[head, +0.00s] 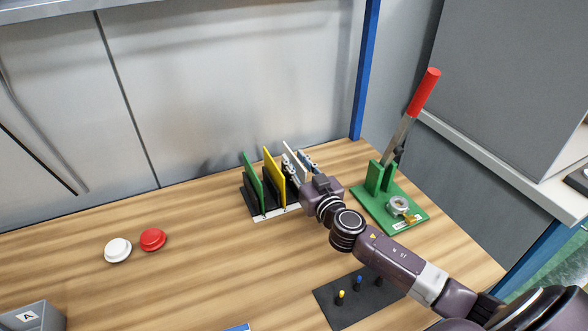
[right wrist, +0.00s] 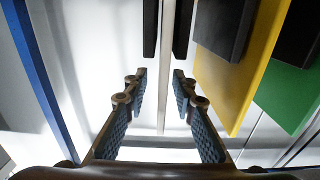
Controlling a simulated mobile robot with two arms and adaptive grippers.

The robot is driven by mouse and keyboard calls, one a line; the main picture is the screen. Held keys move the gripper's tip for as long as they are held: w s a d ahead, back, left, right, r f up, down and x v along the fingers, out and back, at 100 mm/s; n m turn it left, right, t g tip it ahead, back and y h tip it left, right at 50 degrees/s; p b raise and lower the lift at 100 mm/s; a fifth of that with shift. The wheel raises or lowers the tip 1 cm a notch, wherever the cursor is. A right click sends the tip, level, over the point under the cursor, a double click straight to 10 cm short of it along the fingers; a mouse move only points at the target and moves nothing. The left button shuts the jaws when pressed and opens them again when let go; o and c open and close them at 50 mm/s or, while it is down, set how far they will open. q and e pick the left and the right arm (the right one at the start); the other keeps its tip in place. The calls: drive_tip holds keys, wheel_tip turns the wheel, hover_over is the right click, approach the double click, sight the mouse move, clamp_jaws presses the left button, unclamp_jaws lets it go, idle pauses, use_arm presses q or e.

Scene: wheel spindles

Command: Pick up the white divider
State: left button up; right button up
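The white divider (head: 292,150) stands upright in the black rack (head: 249,206), to the right of the yellow divider (head: 272,172) and the green divider (head: 252,175). My right gripper (head: 299,164) is at the white divider and partly hides it. In the right wrist view the white divider (right wrist: 166,70) shows as a thin edge between the two fingertips. The fingers (right wrist: 156,88) are open, one on each side of it, with a visible gap. My left gripper is not in view.
A green lever fixture (head: 377,205) with a red handle stands close to the right. A white button (head: 118,250) and a red button (head: 152,239) are at the left. A dark mat (head: 325,297) with several pegs lies in front.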

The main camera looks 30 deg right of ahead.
drive_tip(key=shift+w, duration=0.55)
clamp_jaws()
drive_tip(key=shift+r, duration=0.15)
